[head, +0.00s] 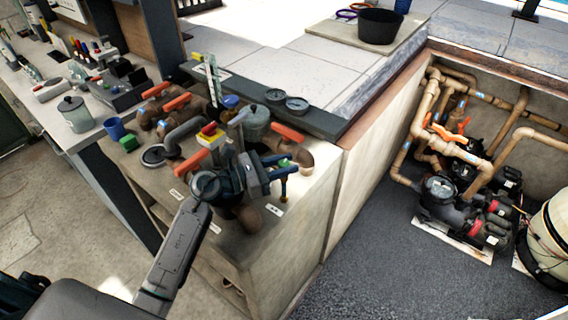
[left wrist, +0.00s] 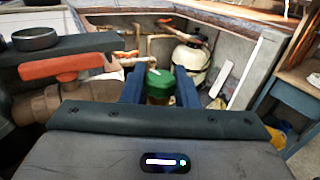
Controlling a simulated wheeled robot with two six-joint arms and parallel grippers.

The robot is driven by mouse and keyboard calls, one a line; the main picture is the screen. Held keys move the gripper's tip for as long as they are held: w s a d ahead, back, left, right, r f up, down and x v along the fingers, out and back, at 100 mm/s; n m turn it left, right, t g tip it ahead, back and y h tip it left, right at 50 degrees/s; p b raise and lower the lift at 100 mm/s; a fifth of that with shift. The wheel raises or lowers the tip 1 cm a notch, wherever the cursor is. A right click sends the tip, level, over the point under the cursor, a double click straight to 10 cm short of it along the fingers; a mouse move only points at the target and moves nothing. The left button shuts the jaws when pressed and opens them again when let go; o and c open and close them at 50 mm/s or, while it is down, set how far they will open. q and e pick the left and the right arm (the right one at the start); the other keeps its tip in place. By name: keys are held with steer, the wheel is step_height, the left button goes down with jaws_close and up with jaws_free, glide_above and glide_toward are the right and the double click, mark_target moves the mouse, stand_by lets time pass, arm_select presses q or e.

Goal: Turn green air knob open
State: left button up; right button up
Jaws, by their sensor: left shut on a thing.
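The green air knob (left wrist: 160,82) sits between the two blue fingers of my left gripper (left wrist: 160,88) in the left wrist view. The fingers are shut on its sides. It stands on a brass-coloured stem, partly hidden below by the gripper body. In the head view my left gripper (head: 288,177) reaches over the pipework at the front right of the counter block. Only a small green piece of the knob (head: 284,162) shows there, between the blue fingers. How far the knob is turned cannot be told. My right gripper is not in view.
Orange-handled valves (head: 288,133) and brown pipes crowd around the gripper; one orange handle (left wrist: 66,66) is close on its left in the wrist view. Two round gauges (head: 297,103) lie on the dark ledge behind. The pit with pumps (head: 440,190) drops away to the right.

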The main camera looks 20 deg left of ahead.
arm_select(q)
steer(key=shift+r+n+t+y, duration=0.15)
steer(key=shift+n+t+y, duration=0.25)
steer(key=shift+n+t+y+p, duration=0.3)
steer(key=shift+t+p, duration=0.1)
steer(key=o, duration=0.9)
steer(key=shift+s+a+f, duration=0.1)
steer(key=shift+f, duration=0.1)
steer(key=shift+s+a+b, duration=0.2)
steer(key=shift+b, duration=0.1)
steer(key=shift+b+v, duration=2.15)
steer(key=shift+v, duration=2.85)
